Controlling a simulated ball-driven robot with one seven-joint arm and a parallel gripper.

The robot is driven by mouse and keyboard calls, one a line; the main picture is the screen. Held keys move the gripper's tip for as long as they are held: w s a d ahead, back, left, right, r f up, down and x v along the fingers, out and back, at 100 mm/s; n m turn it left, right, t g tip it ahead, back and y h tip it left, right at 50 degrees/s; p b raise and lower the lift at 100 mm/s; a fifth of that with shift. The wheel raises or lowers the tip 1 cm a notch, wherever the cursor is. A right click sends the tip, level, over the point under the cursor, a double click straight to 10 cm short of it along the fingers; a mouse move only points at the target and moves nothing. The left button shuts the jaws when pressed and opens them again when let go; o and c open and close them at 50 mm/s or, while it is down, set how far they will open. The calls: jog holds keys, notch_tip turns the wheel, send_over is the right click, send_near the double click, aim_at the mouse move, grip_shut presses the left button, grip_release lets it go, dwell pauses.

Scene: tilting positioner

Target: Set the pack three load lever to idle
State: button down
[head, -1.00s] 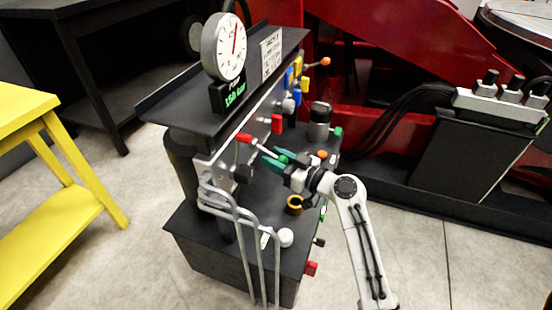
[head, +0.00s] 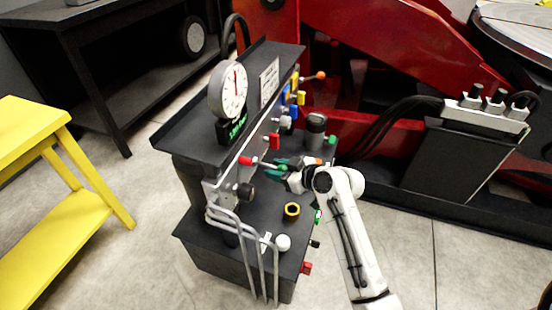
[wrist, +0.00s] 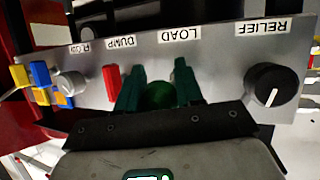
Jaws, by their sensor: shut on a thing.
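The hydraulic pack (head: 185,145) is a dark cabinet with a grey control panel facing my arm. In the wrist view, the LOAD label (wrist: 181,34) sits above a round green knob (wrist: 159,95) between my green fingers. My gripper (head: 284,168) is shut on this knob, at the load lever's place on the panel. A pale rod (head: 265,164) with a red end (head: 246,160) shows beside the fingers in the head view. The lever's base and any idle mark are hidden or unreadable.
The red DUMP handle (wrist: 112,83) is close left of the fingers; the black RELIEF knob (wrist: 273,86) is to the right. Bent grey pipes (head: 240,240) and a round gauge (head: 228,90) are nearby. A yellow table (head: 50,180) stands left, with open floor between.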

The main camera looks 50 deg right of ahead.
notch_tip(320, 180, up, 3)
jog(key=g+h+p, duration=0.1)
jog(key=g+p, duration=0.3)
jog(key=p, duration=0.3)
jog(key=shift+n+p, duration=0.4)
jog(key=shift+w+r+p, duration=0.2)
jog(key=shift+r+p, duration=0.15)
jog(key=shift+p, duration=0.2)
jog(key=c, duration=0.8)
grip_release()
jog(key=shift+f, duration=0.1)
jog(key=shift+o, duration=0.2)
jog(key=shift+s, duration=0.1)
jog(key=v, duration=1)
jog(key=shift+s+r+p, duration=0.2)
jog(key=shift+s+p, duration=0.1)
jog(key=shift+s, duration=0.05)
